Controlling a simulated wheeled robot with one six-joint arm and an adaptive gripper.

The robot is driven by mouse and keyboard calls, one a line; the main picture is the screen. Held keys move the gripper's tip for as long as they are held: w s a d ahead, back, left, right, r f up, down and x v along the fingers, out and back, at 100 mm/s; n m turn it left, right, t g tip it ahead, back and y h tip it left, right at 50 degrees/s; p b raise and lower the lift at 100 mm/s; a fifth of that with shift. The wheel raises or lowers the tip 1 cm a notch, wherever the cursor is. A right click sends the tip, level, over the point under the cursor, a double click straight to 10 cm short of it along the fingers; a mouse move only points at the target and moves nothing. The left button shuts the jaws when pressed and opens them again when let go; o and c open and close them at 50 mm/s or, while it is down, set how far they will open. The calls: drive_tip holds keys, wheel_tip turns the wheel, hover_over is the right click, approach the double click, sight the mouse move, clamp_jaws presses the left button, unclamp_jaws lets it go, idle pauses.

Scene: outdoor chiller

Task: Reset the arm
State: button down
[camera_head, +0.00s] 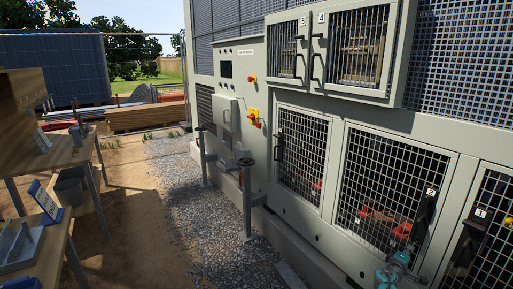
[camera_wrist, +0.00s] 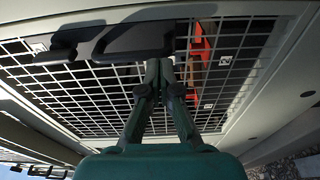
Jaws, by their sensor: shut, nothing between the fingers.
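My gripper (camera_wrist: 164,66) reaches up the middle of the wrist view from its teal body. Its fingers are together at the tips, with nothing between them. Behind them is the white mesh of a grey cabinet door. In the head view a teal part of my arm (camera_head: 392,274) shows at the bottom right, in front of the lower mesh doors. The fingertips are not clear there. Whether they touch the mesh or the handle, I cannot tell.
Door 2 (camera_head: 393,165) has a black handle (camera_head: 424,212); a black handle (camera_wrist: 135,40) also shows above my fingers in the wrist view. Pipes with handwheels (camera_head: 245,162) stand along the cabinet. Wooden tables (camera_head: 68,150) line the left. Gravel (camera_head: 190,190) lies open between.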

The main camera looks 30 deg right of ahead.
drive_tip(key=w+a+f+t+y, duration=0.2)
drive_tip(key=a+f, duration=0.5)
drive_tip(key=a, duration=0.4)
drive_tip(key=w+a+f+t+y, duration=0.2)
drive_tip(key=a+f, duration=0.5)
drive_tip(key=a, duration=0.4)
drive_tip(key=s+a+f+n+t+y, duration=0.1)
drive_tip(key=s+a+f+t+y, duration=0.15)
drive_tip(key=a, duration=1.05)
drive_tip(key=s+a+f+t+y, duration=0.2)
drive_tip(key=s+a+f, duration=0.15)
drive_tip(key=a, duration=0.85)
drive_tip(key=s+a+r+t+y, duration=0.1)
drive_tip(key=s+a+r+y, duration=0.25)
drive_tip(key=s+a, duration=0.5)
drive_tip(key=s+a+r+t+y, duration=0.2)
drive_tip(key=s+a+r, duration=0.3)
drive_tip(key=a, duration=0.7)
drive_tip(key=s+a+r+m+y, duration=0.1)
drive_tip(key=s+a+r+y, duration=0.1)
drive_tip(key=s+r, duration=0.4)
drive_tip(key=s+a+r+t+y, duration=0.1)
drive_tip(key=s+a+r, duration=0.4)
drive_tip(key=r, duration=0.8)
drive_tip(key=shift+s+r+m+y, duration=0.15)
drive_tip(key=shift+s+m+y, duration=0.2)
drive_tip(key=shift+m+y, duration=0.05)
